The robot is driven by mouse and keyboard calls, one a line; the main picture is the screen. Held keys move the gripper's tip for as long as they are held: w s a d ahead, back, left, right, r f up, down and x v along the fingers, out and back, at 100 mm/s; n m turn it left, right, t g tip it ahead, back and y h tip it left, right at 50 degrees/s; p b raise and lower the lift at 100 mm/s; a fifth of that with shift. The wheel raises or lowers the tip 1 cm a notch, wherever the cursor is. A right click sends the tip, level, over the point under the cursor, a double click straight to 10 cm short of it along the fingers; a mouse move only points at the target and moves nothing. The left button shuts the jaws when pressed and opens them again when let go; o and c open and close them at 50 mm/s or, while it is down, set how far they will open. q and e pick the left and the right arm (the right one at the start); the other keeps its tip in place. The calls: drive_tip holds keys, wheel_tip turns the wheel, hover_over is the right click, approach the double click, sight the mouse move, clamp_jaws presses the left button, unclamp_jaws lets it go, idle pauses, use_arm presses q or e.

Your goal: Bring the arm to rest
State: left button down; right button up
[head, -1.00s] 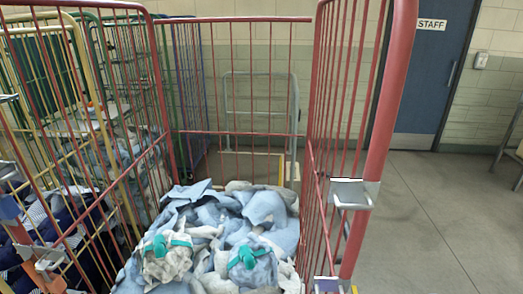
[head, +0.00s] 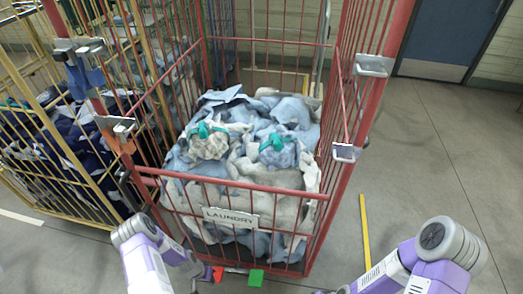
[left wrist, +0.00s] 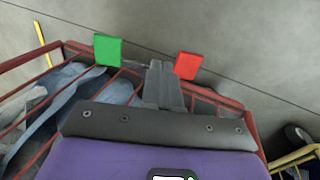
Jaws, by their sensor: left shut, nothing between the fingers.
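My left gripper (head: 237,272) is low at the front of the red laundry cage, with a red and a green block at its sides. In the left wrist view its grey fingers (left wrist: 162,72) are together and empty, beside the cage's red rail. I cannot tell whether it touches the cage. My left arm (head: 150,260) comes up from the bottom edge in the head view. My right arm (head: 425,260) shows at the lower right, over the floor; its gripper is out of view.
The red cage (head: 230,192) with a LAUNDRY sign (head: 231,216) holds blue and white cloth, with two teal-tied bundles (head: 208,140) on top. A yellow cage (head: 60,160) stands at the left. A yellow strip (head: 365,232) lies on open floor at the right.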

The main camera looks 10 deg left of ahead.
use_arm(q)
drive_tip(key=w+d+r+p, duration=0.1)
drive_tip(key=d+r, duration=0.9)
drive_tip(key=d, duration=0.2)
drive_tip(key=s+d+r, duration=0.3)
drive_tip(key=d+r, duration=0.1)
drive_tip(key=r, duration=0.1)
drive_tip(key=s+d+r+n+h+p, duration=0.1)
drive_tip(key=s+d+r, duration=0.2)
drive_tip(key=d+r, duration=0.2)
drive_tip(key=shift+s+r+n, duration=0.15)
drive_tip(key=shift+r+n, duration=0.15)
drive_tip(key=shift+r, duration=0.4)
